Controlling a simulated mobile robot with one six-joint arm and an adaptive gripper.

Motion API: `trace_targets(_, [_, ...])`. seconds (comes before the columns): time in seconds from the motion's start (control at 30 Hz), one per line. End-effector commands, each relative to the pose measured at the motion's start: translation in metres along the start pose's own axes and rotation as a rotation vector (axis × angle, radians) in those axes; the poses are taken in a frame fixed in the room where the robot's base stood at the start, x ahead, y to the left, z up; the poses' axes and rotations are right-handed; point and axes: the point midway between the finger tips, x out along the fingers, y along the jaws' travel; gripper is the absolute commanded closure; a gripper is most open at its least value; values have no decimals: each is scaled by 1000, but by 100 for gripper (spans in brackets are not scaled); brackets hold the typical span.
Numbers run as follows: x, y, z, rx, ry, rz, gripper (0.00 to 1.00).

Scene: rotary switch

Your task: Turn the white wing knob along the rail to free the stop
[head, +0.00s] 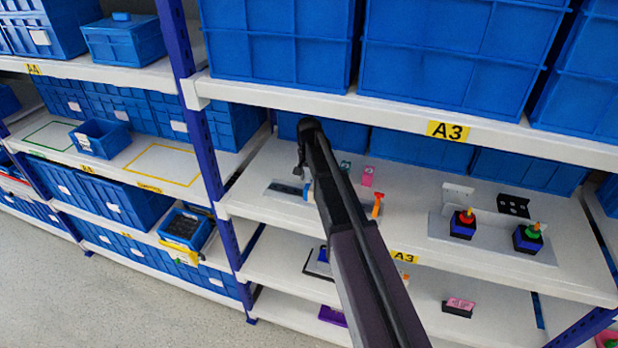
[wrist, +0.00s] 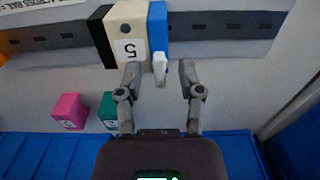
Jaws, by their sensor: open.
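The white wing knob (wrist: 160,68) sticks out from the end of a blue block (wrist: 157,24) in the wrist view. The blue block sits on the grey slotted rail (wrist: 225,25), against a beige block (wrist: 127,35) with a label "5" that reads upside down. A black block (wrist: 101,38) is on its other side. My gripper (wrist: 160,72) is open, with one fingertip on each side of the knob and gaps visible on both sides. I cannot tell the depth between tips and knob. In the head view my gripper (head: 302,168) is small over the rail, and my arm hides part of it.
A pink cube (wrist: 69,111) and a teal cube (wrist: 108,110) stand on the shelf near the gripper. Blue bins (wrist: 40,153) line one side. In the head view a grey fixture (head: 490,238) with red and green knobs stands at the right of the shelf (head: 405,200).

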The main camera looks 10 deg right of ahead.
Motion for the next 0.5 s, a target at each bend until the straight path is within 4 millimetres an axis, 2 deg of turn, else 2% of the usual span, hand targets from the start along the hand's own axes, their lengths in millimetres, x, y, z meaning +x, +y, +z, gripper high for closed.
trace_targets(0.07, [0,0,0,0,0,0,51])
trace_targets(0.1, [0,0,0,0,0,0,57])
trace_targets(0.23, [0,0,0,0,0,0,96])
trace_targets(0.27, [0,0,0,0,0,0,100])
trace_targets(0.5, [0,0,0,-1,0,0,100])
